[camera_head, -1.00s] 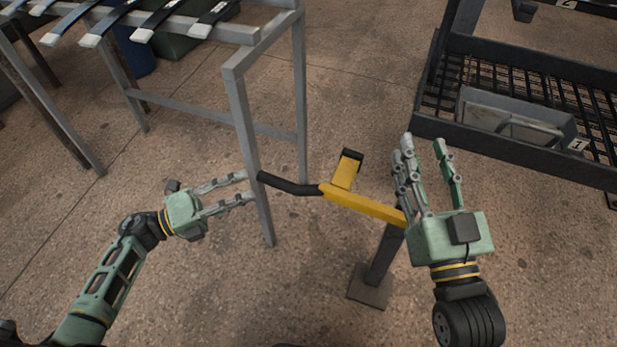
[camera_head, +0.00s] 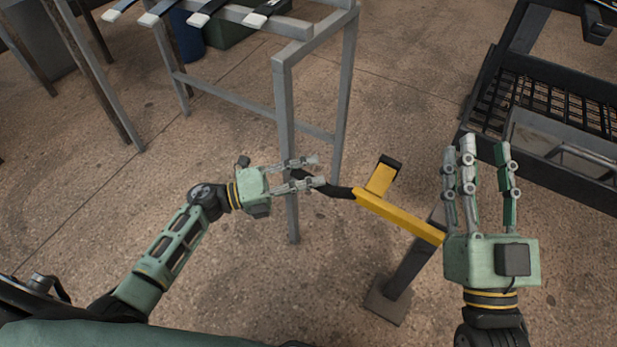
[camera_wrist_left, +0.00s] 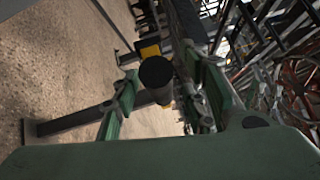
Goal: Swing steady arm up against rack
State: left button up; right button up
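The steady arm is a yellow bar (camera_head: 398,216) with a black bent handle (camera_head: 335,190) at its left end and a short yellow piece with a black end standing up from it. It sits on a dark post (camera_head: 411,264) and is lowered, roughly level. The rack (camera_head: 284,120) is a grey metal frame; its leg stands by the handle. My left gripper (camera_head: 318,171) is open, its fingers either side of the handle. In the left wrist view the handle's round end (camera_wrist_left: 156,72) lies between the spread fingers. My right gripper (camera_head: 484,150) is open and empty, beside the bar's right end.
A black mesh shelf (camera_head: 540,100) with a grey tray (camera_head: 560,140) stands at the right. A blue bin (camera_head: 187,38) is behind the rack. The floor in front is clear.

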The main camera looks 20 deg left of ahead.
pick_arm(q)
grip_shut()
dwell(0.5)
